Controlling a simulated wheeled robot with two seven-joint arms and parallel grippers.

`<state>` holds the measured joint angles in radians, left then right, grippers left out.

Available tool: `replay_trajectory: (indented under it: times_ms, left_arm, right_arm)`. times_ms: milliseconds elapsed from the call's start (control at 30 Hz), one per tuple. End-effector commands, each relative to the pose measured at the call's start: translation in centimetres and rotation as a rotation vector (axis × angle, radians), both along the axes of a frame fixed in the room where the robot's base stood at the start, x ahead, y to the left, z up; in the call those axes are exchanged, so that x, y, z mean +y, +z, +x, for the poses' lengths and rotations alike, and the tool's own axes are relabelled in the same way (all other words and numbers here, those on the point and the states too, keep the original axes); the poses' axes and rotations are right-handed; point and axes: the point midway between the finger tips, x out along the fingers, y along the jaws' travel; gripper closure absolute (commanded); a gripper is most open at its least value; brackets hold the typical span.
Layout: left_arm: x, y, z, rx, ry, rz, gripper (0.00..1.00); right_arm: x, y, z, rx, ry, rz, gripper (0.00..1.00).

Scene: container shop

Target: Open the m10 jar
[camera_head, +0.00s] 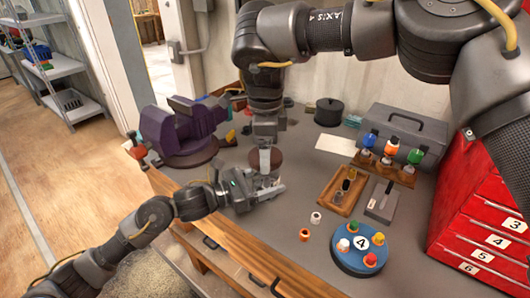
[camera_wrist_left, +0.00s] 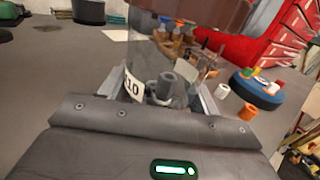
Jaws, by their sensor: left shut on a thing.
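The m10 jar (camera_wrist_left: 139,62) is clear glass with a white label reading "10" and grey metal parts inside, seen in the left wrist view. Its brown lid (camera_wrist_left: 190,12) is at the jar's top; it also shows in the head view (camera_head: 278,160). I cannot tell whether the lid is seated or loose. My left gripper (camera_head: 268,188) is shut on the jar's glass body, coming in low from the left. My right gripper (camera_head: 265,158) points straight down at the lid, with a pale finger in front of it. The far finger is hidden, so its grip is unclear.
A purple vise (camera_head: 180,131) stands left of the jar. To the right are a wooden tray (camera_head: 333,206), a blue round stand (camera_head: 349,259) with coloured caps, a bottle rack, a grey toolbox (camera_head: 402,131) and red drawers (camera_head: 489,222). Two small rings lie on the grey bench between.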

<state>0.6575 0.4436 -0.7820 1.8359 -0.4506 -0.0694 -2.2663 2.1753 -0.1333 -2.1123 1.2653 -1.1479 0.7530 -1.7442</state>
Motion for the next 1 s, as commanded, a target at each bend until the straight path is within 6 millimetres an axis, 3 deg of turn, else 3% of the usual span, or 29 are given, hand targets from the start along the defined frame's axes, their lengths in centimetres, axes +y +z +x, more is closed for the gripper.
replay_trajectory:
  times_ms: [300,600,900,933,1000]
  left_arm:
    - [0.0,-0.3,-0.1,0.004,-0.002,0.005,1.00]
    - [0.0,-0.3,-0.1,0.004,-0.002,0.005,1.00]
    - [0.0,-0.3,-0.1,0.004,-0.002,0.005,1.00]
    - [0.0,-0.3,-0.1,0.004,-0.002,0.005,0.37]
    - [0.0,-0.3,-0.1,0.004,-0.002,0.005,0.28]
  right_arm:
    - [0.0,0.1,0.0,0.000,0.000,0.000,0.54]
    - [0.0,3.5,0.0,-0.002,-0.001,-0.001,0.54]
    - [0.0,4.0,0.0,0.001,0.000,0.000,0.54]
    - [0.0,4.0,0.0,0.001,0.000,0.000,0.54]
    - [0.0,4.0,0.0,0.001,0.000,0.000,0.54]
